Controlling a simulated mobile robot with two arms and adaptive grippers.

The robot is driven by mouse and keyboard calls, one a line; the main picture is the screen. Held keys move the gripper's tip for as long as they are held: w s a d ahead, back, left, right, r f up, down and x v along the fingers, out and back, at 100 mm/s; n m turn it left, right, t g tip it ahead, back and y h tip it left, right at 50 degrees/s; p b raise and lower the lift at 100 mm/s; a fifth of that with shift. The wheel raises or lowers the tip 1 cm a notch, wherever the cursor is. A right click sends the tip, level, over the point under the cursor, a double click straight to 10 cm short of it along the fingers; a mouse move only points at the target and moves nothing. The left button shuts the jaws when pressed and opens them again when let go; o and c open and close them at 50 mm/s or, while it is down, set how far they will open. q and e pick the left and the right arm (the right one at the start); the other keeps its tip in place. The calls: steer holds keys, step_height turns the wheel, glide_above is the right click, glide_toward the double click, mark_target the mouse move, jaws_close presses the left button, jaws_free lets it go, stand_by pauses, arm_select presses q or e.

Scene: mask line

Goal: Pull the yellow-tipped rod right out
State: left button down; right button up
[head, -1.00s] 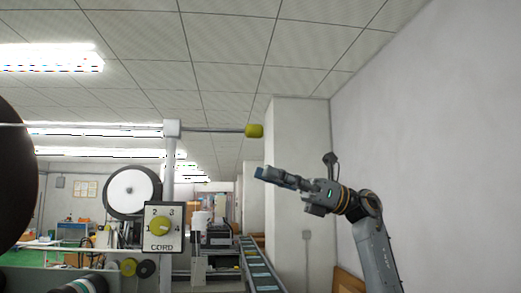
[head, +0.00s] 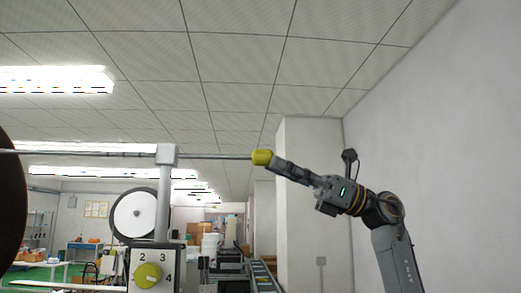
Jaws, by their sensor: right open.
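The rod (head: 215,156) is thin, grey and level, and runs from the left through a pale block on top of a post (head: 167,155). Its yellow tip (head: 261,157) points right. My right gripper (head: 277,164) comes in from the right, with its fingers at the right side of the yellow tip. The jaws are open. The fingers overlap the tip's edge in the picture, and I cannot tell whether they touch it or reach around it. My left gripper is not in view.
A dial plate with a yellow knob (head: 147,276) is low on the post. A white-faced reel (head: 140,216) stands behind it. A dark round disc (head: 12,205) fills the left edge. A pale pillar (head: 312,210) and a wall are at the right.

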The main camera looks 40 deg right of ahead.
mark_target(262, 159)
steer(key=x, duration=0.3)
steer(key=shift+r+p, duration=0.1)
steer(key=shift+p, duration=0.3)
steer(key=shift+w+a+r, duration=0.2)
steer(key=shift+w+a, duration=0.15)
steer(key=shift+a, duration=0.2)
steer(key=shift+c, duration=0.2)
steer(key=shift+d, duration=0.1)
jaws_close()
